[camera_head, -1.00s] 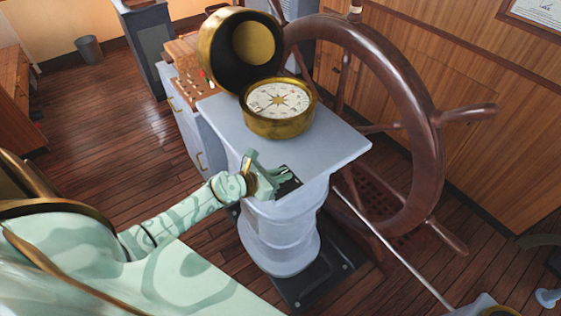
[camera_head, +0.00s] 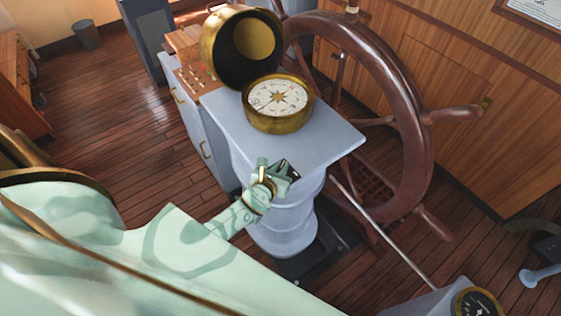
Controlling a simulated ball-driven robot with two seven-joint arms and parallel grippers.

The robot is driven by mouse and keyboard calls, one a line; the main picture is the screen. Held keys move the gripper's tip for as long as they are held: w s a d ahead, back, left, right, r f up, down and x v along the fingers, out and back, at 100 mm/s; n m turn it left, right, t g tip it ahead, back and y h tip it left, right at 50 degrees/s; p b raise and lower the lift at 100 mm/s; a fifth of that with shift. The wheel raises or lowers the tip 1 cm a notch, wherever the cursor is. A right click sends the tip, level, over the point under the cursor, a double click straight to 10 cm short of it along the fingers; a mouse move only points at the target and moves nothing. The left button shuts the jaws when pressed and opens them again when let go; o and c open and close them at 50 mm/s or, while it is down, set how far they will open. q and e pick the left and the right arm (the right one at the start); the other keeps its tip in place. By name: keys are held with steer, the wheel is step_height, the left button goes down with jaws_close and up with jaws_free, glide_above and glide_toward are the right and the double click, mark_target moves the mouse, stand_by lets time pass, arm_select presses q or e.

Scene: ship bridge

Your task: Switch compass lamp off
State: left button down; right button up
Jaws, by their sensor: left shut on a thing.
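The brass compass (camera_head: 278,103) with a white dial sits on the pale blue-grey stand (camera_head: 330,138), its round brass lid (camera_head: 222,60) tilted open behind it. A small dark switch plate (camera_head: 292,168) is on the near side of the stand, below the top's edge. My left gripper (camera_head: 283,172) is at this plate, shut on a small switch part that its fingers mostly hide. Whether the compass lamp is lit, I cannot tell. My right gripper is not in view.
A large wooden ship's wheel (camera_head: 412,140) stands close to the right of the stand. A console with small levers (camera_head: 192,75) is behind it at left. A round gauge (camera_head: 478,303) is at the bottom right. Open wooden floor (camera_head: 120,130) lies at left.

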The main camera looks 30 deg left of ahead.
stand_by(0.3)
arm_select(q)
steer(key=c, duration=1.5)
jaws_free()
steer(key=shift+o, duration=0.2)
steer(key=p+v, duration=0.3)
steer(key=v, duration=1.3)
steer(key=shift+s, duration=0.15)
steer(key=shift+d+f, duration=0.1)
